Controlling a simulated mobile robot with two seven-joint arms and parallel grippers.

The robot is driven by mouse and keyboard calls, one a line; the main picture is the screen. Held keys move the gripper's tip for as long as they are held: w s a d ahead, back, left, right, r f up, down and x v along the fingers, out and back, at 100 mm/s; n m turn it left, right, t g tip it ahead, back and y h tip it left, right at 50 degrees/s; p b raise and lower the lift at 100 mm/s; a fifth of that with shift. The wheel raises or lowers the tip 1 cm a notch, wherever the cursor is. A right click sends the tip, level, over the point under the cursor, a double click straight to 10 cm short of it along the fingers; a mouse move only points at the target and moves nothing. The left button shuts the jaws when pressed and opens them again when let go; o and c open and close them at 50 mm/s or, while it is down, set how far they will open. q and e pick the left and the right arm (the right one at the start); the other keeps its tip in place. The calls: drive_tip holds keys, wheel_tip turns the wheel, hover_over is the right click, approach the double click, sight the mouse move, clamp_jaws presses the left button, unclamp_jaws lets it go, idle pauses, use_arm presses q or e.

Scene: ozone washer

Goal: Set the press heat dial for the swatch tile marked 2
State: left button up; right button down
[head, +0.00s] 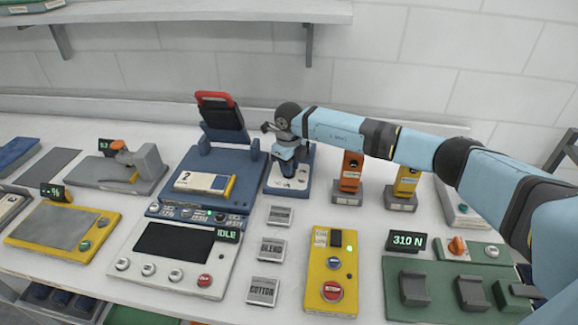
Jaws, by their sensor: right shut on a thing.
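The blue press (180,165) stands left of centre with its red-handled lid (222,112) raised. A cream and yellow swatch tile (203,183) lies on its bed, with a dark mark that looks like a 2. A small blue unit with a pale top plate (291,184) stands right of the press. My right gripper (287,168) points down over this unit and is shut on a dark knob-like part, seemingly the heat dial. The fingers hide most of that part, so its setting cannot be read. My left gripper is not in view.
A panel reading IDLE (227,235) stands in front of the press. Labelled plates, including BLEND (272,249) and COTTON (262,291), lie at centre. An orange-topped post (350,172) and a yellow one (404,185) stand close to my right arm. A green unit reads 310 N (406,241).

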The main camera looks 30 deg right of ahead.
drive_tip(key=shift+m, duration=0.3)
drive_tip(key=c, duration=1.1)
unclamp_jaws()
drive_tip(key=shift+o, duration=0.2)
wheel_tip(320, 180, up, 14)
drive_tip(key=b, duration=0.1)
drive_tip(key=shift+f, duration=0.1)
